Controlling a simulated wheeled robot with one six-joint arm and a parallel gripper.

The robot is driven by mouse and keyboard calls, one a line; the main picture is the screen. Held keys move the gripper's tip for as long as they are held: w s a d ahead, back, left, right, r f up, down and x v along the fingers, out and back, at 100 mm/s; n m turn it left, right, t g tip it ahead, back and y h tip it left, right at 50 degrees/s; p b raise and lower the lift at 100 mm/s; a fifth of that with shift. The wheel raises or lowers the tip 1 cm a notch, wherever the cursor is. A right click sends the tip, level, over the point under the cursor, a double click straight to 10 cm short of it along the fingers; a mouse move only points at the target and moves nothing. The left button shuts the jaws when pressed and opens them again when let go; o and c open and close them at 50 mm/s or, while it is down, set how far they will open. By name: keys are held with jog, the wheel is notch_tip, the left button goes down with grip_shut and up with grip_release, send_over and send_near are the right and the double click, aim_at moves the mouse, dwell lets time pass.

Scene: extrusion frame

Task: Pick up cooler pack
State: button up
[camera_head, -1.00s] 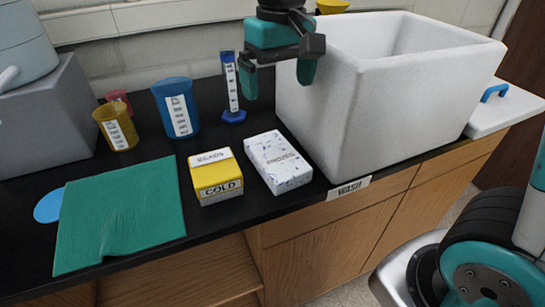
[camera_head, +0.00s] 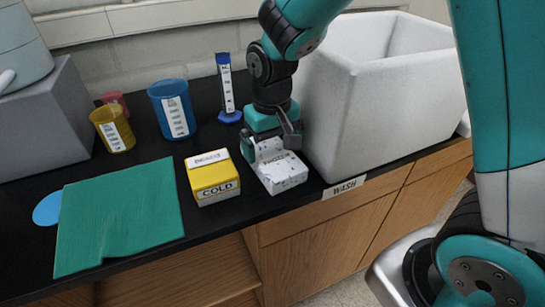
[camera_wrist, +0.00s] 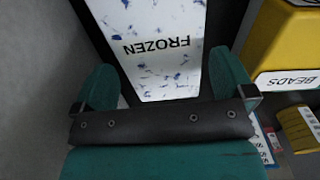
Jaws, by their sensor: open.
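A white, blue-speckled pack marked FROZEN (camera_head: 285,177) lies flat on the black counter near its front edge; it also shows in the wrist view (camera_wrist: 160,22). A yellow box with a white top, marked BEADS and COLD (camera_head: 213,178), stands just left of it; part of it shows in the wrist view (camera_wrist: 285,45). My gripper (camera_head: 270,146) is open above the far part of the FROZEN pack and hides some of it. In the wrist view its teal fingers (camera_wrist: 164,82) are on either side of the near end of the pack. I cannot tell whether they touch it.
The white basin (camera_head: 385,105) stands close on the right, with a WASH label (camera_head: 344,187) at the counter edge. A blue cylinder (camera_head: 227,88), a blue beaker (camera_head: 173,108) and a yellow cup (camera_head: 113,129) stand behind. A green cloth (camera_head: 120,215) lies at left.

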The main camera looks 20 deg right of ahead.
jog(key=shift+f, duration=1.3)
jog(key=c, duration=0.8)
jog(key=shift+c, duration=0.2)
jog(key=shift+r, duration=0.15)
